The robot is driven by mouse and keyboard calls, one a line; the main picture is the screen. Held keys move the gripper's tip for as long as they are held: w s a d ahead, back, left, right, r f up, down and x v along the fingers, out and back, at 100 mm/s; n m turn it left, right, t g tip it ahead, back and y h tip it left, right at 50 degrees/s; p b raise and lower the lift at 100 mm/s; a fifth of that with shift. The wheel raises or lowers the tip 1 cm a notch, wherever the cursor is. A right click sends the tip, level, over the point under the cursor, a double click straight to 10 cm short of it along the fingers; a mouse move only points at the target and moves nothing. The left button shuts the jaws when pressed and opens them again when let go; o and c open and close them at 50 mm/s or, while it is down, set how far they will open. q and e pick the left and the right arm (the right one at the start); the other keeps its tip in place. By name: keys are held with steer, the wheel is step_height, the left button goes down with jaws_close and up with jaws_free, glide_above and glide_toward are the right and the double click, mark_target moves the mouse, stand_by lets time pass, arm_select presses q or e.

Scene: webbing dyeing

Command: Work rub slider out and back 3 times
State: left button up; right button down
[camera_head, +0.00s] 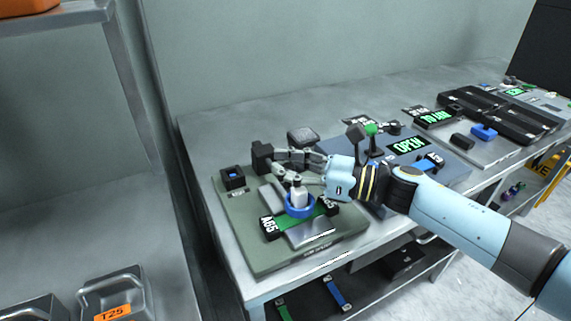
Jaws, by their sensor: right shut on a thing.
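The rub station is a grey-green base plate (240,240) on the bench's near end. The rub slider (299,198) shows as a pale upright peg in a blue ring. It sits over a green webbing strip (288,221) with black A65 end tags (268,226). My right gripper (284,176) reaches in from the right and is shut on the slider's upper part; its fingers partly hide the grip. A dark block (262,157) stands just beyond the fingers. My left gripper is not in view.
A small black box with a blue button (233,177) stands on the plate's left corner. Behind my arm is a blue-grey station with an OPEN display (406,146) and a green-knobbed lever (372,130). Black trays (505,122) lie farther right. A shelf with a T25 weight (113,312) is at left.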

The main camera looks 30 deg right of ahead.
mark_target(298, 187)
steer(key=s, duration=0.4)
steer(key=shift+a, duration=0.1)
steer(key=shift+w+f, duration=0.1)
steer(key=shift+w, duration=0.05)
steer(key=c, duration=1.6)
jaws_free()
steer(key=o, duration=0.5)
steer(key=shift+s+d, duration=0.4)
steer(key=shift+s, duration=0.15)
steer(key=shift+c, duration=0.2)
steer(key=shift+o, duration=0.4)
steer(key=shift+w+a, duration=0.2)
steer(key=shift+w, duration=0.05)
steer(key=v, duration=1.2)
